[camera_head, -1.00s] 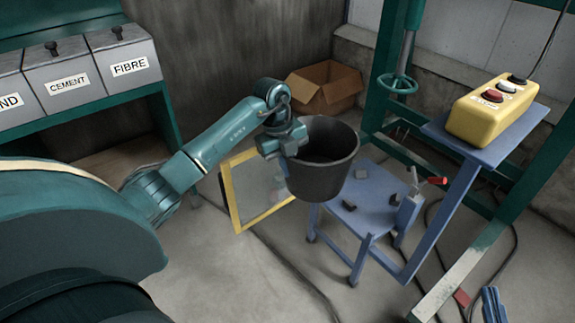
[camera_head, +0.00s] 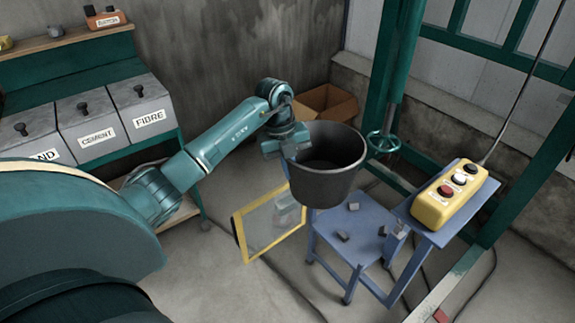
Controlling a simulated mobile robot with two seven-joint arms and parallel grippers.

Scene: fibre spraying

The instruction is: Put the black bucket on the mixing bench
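The black bucket (camera_head: 328,180) hangs upright in the middle of the view, its open top facing up, and looks empty inside. My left gripper (camera_head: 296,146) is shut on the left side of its rim. In the picture the bucket overlaps the back left of a low blue bench (camera_head: 352,243), which has a few small grey blocks on its top. The bucket looks held in the air; its height above the bench is hard to tell. I cannot be sure that this blue bench is the mixing bench. My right gripper is not in view.
A yellow control box (camera_head: 446,198) with buttons sits on a blue stand at the right, by a green frame (camera_head: 388,80). A yellow-framed screen (camera_head: 270,224) leans left of the bench. Labelled bins (camera_head: 98,134) stand at the left, a cardboard box (camera_head: 328,103) behind.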

